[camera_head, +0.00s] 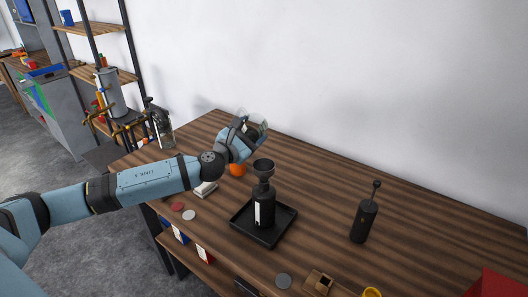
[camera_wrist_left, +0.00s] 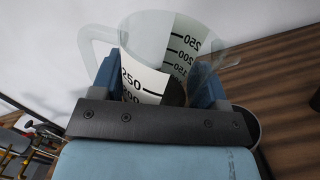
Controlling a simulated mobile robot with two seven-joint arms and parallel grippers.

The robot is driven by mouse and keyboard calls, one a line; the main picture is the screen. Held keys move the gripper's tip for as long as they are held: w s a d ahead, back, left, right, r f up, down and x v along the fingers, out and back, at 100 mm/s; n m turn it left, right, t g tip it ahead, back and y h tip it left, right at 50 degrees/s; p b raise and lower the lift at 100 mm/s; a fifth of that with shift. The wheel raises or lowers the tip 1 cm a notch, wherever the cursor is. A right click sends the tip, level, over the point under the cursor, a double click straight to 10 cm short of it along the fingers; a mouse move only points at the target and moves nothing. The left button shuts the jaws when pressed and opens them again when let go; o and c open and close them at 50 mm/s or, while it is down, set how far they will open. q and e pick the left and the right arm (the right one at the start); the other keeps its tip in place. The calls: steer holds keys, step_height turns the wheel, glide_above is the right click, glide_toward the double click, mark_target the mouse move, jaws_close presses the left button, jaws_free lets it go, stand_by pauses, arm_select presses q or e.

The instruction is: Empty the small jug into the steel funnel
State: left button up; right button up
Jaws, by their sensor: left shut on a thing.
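The small jug is clear, with black volume marks and a side handle. It fills the middle of the left wrist view (camera_wrist_left: 150,55) and shows small and pale in the head view (camera_head: 262,128). My left gripper (camera_head: 249,131) is shut on the jug, one finger at each side, and holds it above the table. Something dark shows low inside the jug. The steel funnel (camera_head: 263,166) looks dark grey and sits in the neck of a black bottle (camera_head: 264,208), just below and right of the gripper. The jug's exact tilt is hard to tell. My right gripper is not in view.
The bottle stands in a black tray (camera_head: 243,231) on the striped wooden table. An orange thing (camera_head: 237,170) lies beneath my left wrist. The table's back right is clear, with a white wall behind.

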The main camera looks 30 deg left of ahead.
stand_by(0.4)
arm_select(q)
steer(key=shift+f+m, duration=0.15)
steer(key=shift+m, duration=0.35)
stand_by(0.5)
steer(key=shift+a+f+b, duration=0.1)
steer(key=shift+f+b, duration=0.05)
steer(key=shift+b, duration=0.15)
steer(key=shift+m, duration=0.4)
steer(key=shift+m+h, duration=0.4)
steer(key=shift+m, duration=0.1)
stand_by(0.6)
